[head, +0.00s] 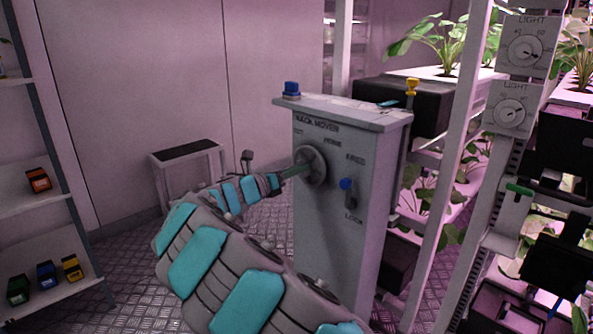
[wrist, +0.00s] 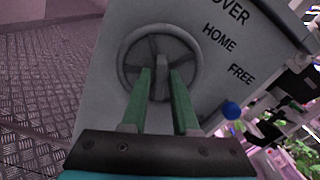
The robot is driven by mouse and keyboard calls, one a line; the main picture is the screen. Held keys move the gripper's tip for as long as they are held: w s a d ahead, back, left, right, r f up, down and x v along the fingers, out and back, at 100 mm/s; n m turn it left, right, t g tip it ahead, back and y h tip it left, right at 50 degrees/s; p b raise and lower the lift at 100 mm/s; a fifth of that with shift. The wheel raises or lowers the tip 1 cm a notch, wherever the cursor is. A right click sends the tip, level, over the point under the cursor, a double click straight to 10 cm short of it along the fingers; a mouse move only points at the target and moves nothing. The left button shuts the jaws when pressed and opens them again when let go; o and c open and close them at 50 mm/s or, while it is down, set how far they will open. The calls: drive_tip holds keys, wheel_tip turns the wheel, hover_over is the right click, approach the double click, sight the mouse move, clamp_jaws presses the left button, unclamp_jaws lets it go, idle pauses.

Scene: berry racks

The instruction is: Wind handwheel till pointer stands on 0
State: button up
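The handwheel (head: 318,163) is a grey spoked wheel on the front of a grey cabinet (head: 325,240). In the wrist view the handwheel (wrist: 126,57) faces me, with its hub and a spoke between my fingers. My gripper (head: 294,171) reaches it from the left. In the wrist view the green fingers of my gripper (wrist: 162,75) stand apart, one on each side of the hub. I cannot tell whether they touch it. I cannot make out a pointer or a 0 mark that clearly belongs to the handwheel.
A blue-knobbed lever (head: 346,185) sits right of the wheel, between FREE and LOCK lettering; its knob shows in the wrist view (wrist: 231,110). Two LIGHT dials (head: 525,50) and plant racks (head: 450,170) stand right. A shelf (head: 60,290) and a small stand (head: 185,152) are left.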

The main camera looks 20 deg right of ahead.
clamp_jaws()
drive_tip(key=shift+m, duration=0.3)
drive_tip(key=shift+s+d+f+m+b, duration=0.1)
drive_tip(key=shift+m+b, duration=2.75)
drive_tip(key=shift+m, duration=0.8)
drive_tip(key=shift+s+a+f+m+b, duration=0.1)
drive_tip(key=shift+m+b, duration=2.75)
drive_tip(key=shift+m, duration=0.85)
drive_tip(key=shift+s+d+f+m+b, duration=0.1)
drive_tip(key=shift+m+b, duration=2.75)
drive_tip(key=shift+m, duration=0.8)
